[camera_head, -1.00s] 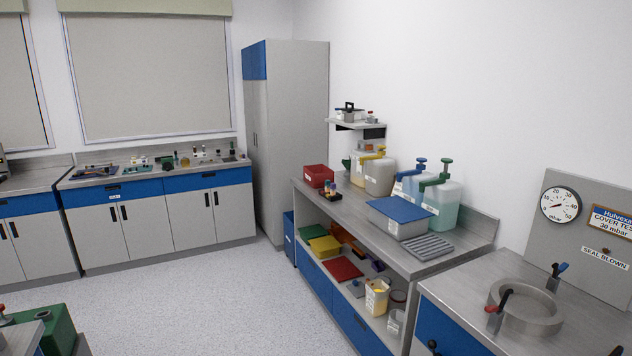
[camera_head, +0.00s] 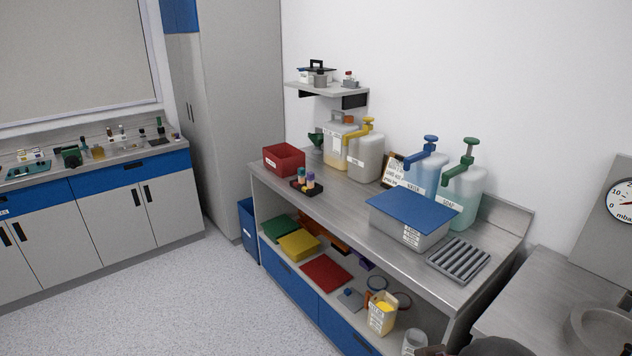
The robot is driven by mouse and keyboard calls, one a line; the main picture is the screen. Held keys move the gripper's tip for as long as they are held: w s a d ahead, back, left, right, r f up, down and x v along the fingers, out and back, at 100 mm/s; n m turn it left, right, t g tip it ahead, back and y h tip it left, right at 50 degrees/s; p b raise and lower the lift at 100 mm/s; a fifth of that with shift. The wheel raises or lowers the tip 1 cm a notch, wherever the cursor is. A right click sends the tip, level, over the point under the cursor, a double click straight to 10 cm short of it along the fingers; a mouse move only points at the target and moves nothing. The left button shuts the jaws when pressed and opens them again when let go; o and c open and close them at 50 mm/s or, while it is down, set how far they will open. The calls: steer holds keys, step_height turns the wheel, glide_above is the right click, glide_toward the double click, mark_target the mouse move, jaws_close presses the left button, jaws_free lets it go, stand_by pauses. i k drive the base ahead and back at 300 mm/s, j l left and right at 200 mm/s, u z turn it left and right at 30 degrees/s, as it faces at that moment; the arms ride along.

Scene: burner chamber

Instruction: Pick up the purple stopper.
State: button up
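I cannot make out a stopper clearly. A small purple thing (camera_head: 366,264) lies at the back of the bench's lower shelf, partly hidden by the bench top's front edge; it is too small to identify. A dark rack (camera_head: 296,188) on the bench top holds small vials with coloured tops, one of them purplish (camera_head: 310,182). I cannot tell whether either is the purple stopper. My gripper cannot be made out; a dark rounded shape at the bottom edge, right of centre, may be part of my arm.
The steel bench (camera_head: 340,205) carries a red bin (camera_head: 284,158), pump jugs, a blue-lidded box (camera_head: 413,212) and a ribbed tray (camera_head: 459,259). Its lower shelf holds coloured trays and a yellow-filled carton (camera_head: 382,314). A wall shelf (camera_head: 327,90) is above. The floor (camera_head: 170,300) at left is clear.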

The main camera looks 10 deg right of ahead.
mark_target(310, 175)
steer(key=i+j, duration=0.15)
steer(key=i, duration=0.3)
steer(key=i+j, duration=0.1)
steer(key=i, duration=0.4)
steer(key=i+j, duration=0.15)
steer(key=i, duration=0.3)
steer(key=i+j, duration=0.15)
steer(key=i, duration=0.35)
steer(key=i+j+z, duration=0.1)
steer(key=i, duration=0.35)
steer(key=i+j, duration=0.2)
steer(key=i, duration=0.25)
